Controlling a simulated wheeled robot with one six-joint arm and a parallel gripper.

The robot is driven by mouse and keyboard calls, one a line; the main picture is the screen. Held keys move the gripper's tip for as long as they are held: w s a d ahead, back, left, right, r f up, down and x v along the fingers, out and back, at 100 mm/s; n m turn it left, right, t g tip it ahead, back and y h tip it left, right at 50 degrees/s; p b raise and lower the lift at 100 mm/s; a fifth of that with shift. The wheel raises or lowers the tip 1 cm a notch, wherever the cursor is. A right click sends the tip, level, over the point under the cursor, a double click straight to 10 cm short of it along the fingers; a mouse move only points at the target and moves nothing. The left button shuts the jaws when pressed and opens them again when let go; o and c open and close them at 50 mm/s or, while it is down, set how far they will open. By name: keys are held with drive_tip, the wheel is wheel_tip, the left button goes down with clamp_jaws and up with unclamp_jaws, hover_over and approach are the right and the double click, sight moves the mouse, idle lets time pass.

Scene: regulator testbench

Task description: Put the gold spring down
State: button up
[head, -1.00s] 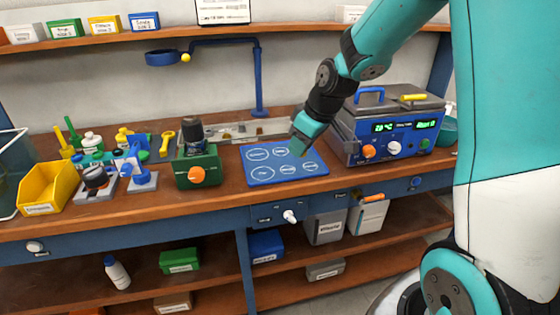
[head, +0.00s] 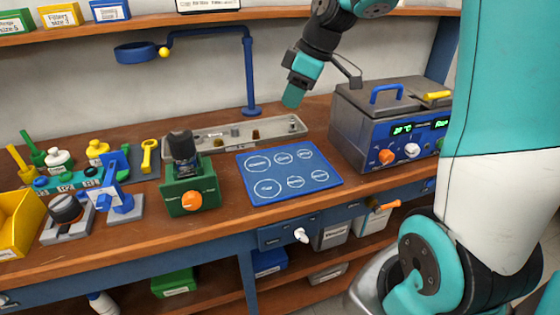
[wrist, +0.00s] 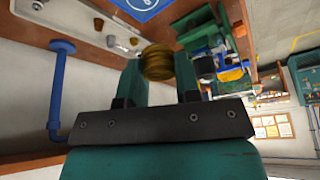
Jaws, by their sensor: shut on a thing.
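The gold spring (wrist: 157,62) shows in the wrist view as a ribbed, brownish-gold coil between the two teal fingertips. My gripper (wrist: 159,72) is shut on it. In the head view my gripper (head: 293,97) points down, above the right end of the long grey parts tray (head: 274,127) at the back of the bench. The spring cannot be made out there. The tray holds several small grey and brown parts; it also shows at the upper left of the wrist view. The blue mat (head: 290,190) with white labelled circles lies in front of the tray and is empty.
A grey and blue test unit (head: 400,140) with a lid and lit displays stands right of the tray. A green block holding a dark part (head: 190,190) stands left of the mat. A blue post (head: 249,80) with an arm rises behind the tray.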

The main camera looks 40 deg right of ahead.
sight(286, 176)
wheel_tip(286, 176, down, 20)
drive_tip(key=shift+w, duration=0.15)
idle(0.3)
drive_tip(key=shift+f, duration=0.1)
drive_tip(key=o, duration=0.9)
